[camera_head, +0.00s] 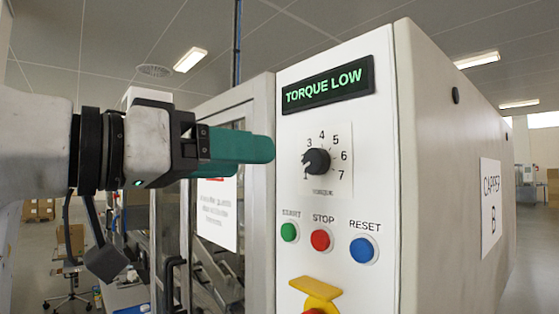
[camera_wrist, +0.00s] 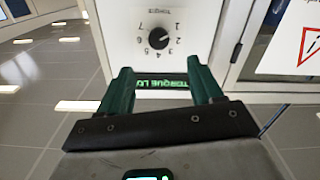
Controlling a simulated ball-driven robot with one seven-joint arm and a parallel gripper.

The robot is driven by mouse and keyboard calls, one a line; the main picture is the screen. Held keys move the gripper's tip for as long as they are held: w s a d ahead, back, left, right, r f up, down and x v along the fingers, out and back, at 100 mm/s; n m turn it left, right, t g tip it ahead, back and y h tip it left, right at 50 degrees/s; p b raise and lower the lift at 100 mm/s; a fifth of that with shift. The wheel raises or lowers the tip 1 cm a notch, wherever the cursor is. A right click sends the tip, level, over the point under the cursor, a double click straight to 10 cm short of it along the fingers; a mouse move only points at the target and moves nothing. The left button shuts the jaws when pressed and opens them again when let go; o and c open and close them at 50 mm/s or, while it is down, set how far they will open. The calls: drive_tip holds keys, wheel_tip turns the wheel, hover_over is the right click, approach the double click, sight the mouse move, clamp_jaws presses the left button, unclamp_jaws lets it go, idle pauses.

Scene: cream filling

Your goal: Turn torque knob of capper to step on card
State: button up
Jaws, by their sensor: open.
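The torque knob (camera_head: 316,161) is a black dial on the capper's (camera_head: 300,225) white front panel, with a number scale up to 7. Its pointer is on the low side, around 1 to 2; I cannot tell exactly. The display (camera_head: 328,85) above reads "TORQUE LOW". My gripper (camera_head: 266,149), with green fingers, is left of the knob in the head view, apart from it and empty. In the wrist view my gripper (camera_wrist: 162,80) is open, with the knob (camera_wrist: 158,38) beyond the fingertips and the display between them. No card with a legible step is in view.
Below the knob are green START (camera_head: 289,232), red STOP (camera_head: 321,240) and blue RESET (camera_head: 363,250) buttons, and a yellow guard (camera_head: 316,290) over a red button. A white sheet (camera_head: 217,212) with unreadable text hangs on the door at left. A sign (camera_head: 491,208) reads "CAPPER B".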

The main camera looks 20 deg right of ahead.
sight(311, 161)
drive_tip(key=p+x, duration=0.2)
drive_tip(key=x, duration=0.8)
drive_tip(key=shift+d+p, duration=0.25)
drive_tip(key=shift+p, duration=0.1)
drive_tip(key=c, duration=1.1)
